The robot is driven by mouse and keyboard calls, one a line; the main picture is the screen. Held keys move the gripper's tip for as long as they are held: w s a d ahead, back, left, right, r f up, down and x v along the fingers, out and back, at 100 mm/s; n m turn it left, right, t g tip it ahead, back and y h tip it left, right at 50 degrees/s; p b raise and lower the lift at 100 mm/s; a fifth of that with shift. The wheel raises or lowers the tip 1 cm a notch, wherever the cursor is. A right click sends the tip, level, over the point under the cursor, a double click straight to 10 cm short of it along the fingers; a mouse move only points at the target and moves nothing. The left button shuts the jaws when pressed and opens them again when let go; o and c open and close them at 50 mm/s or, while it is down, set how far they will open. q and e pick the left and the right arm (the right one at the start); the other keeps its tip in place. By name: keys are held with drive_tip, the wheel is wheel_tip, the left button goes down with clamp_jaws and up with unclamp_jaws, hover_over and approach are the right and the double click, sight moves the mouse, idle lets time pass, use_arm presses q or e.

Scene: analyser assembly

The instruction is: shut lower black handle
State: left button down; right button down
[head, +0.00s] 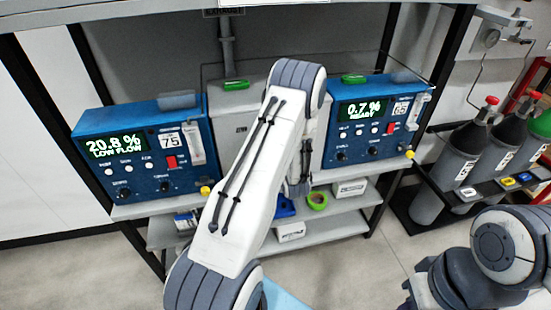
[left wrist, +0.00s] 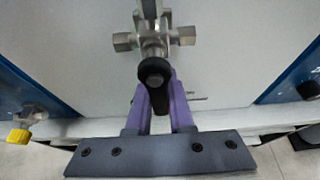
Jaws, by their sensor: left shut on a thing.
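The black handle (left wrist: 154,72) hangs from a metal cross fitting (left wrist: 153,40) on a pale grey panel, in the left wrist view. It points down toward my left gripper (left wrist: 160,92). The two purple fingers of the gripper are closed on the handle, one on each side. In the head view my left arm covers the middle of the bench, so the handle and the fitting are hidden there. My right arm shows at the lower right of the head view, but its gripper is out of the picture.
A blue analyser (head: 140,160) reading 20.8 % stands left of my arm, another blue analyser (head: 375,125) reading 0.7 % right. A yellow knob (left wrist: 19,137) is at the left wrist view's left. Gas cylinders (head: 455,165) stand right.

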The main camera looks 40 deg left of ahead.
use_arm(q)
drive_tip(key=shift+d, duration=0.1)
drive_tip(key=c, duration=0.8)
unclamp_jaws()
drive_tip(key=b+v, duration=0.2)
drive_tip(key=v, duration=0.8)
drive_tip(key=shift+s+d+r, duration=0.1)
drive_tip(key=shift+r, duration=0.1)
